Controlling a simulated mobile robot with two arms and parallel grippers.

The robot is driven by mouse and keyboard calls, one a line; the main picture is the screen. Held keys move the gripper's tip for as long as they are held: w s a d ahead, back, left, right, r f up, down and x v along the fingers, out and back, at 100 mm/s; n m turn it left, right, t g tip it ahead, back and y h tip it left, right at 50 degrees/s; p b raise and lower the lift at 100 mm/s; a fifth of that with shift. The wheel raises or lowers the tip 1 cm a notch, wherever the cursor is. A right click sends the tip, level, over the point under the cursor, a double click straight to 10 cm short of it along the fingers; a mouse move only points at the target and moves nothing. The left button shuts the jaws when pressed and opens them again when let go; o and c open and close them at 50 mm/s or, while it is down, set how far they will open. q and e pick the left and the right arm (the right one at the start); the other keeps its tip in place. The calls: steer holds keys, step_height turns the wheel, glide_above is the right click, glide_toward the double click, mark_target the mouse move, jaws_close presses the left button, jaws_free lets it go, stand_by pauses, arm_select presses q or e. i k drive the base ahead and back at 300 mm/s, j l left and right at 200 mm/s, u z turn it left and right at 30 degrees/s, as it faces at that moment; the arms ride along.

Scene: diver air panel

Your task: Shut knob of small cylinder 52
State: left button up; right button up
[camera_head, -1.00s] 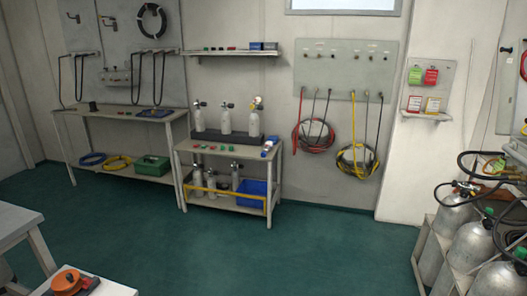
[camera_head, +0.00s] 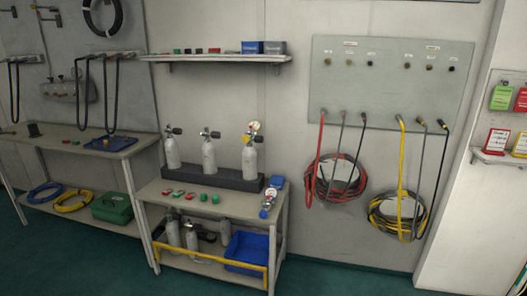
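Three small grey cylinders stand upright in a dark rack on the small bench (camera_head: 228,204): a left one (camera_head: 173,153), a middle one (camera_head: 209,157) and a right one (camera_head: 249,160). Each has a valve with a knob on top; the left (camera_head: 174,131) and middle (camera_head: 211,134) knobs look dark. The right one carries a round gauge (camera_head: 254,126). More small cylinders (camera_head: 190,236) stand on the lower shelf behind a yellow bar. No number can be read, so I cannot tell which is cylinder 52. Neither of my grippers is in view.
A blue bin (camera_head: 247,250) sits on the lower shelf. A longer bench (camera_head: 85,140) stands to the left. A wall panel (camera_head: 390,82) with red and yellow hoses hangs at right. Green floor (camera_head: 330,278) shows clear in front.

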mark_target(259, 139)
steer(key=i+l, duration=0.6)
steer(key=i+l+u, duration=0.1)
steer(key=i+l, duration=0.7)
steer(key=l, duration=0.15)
steer(key=i+l, duration=0.2)
steer(key=l, duration=0.15)
steer(key=i+l, duration=0.15)
steer(key=l, duration=0.2)
steer(key=i+l, duration=0.2)
steer(key=l, duration=0.15)
steer(key=i+l+u, duration=0.1)
steer(key=l, duration=0.25)
steer(key=i, duration=0.1)
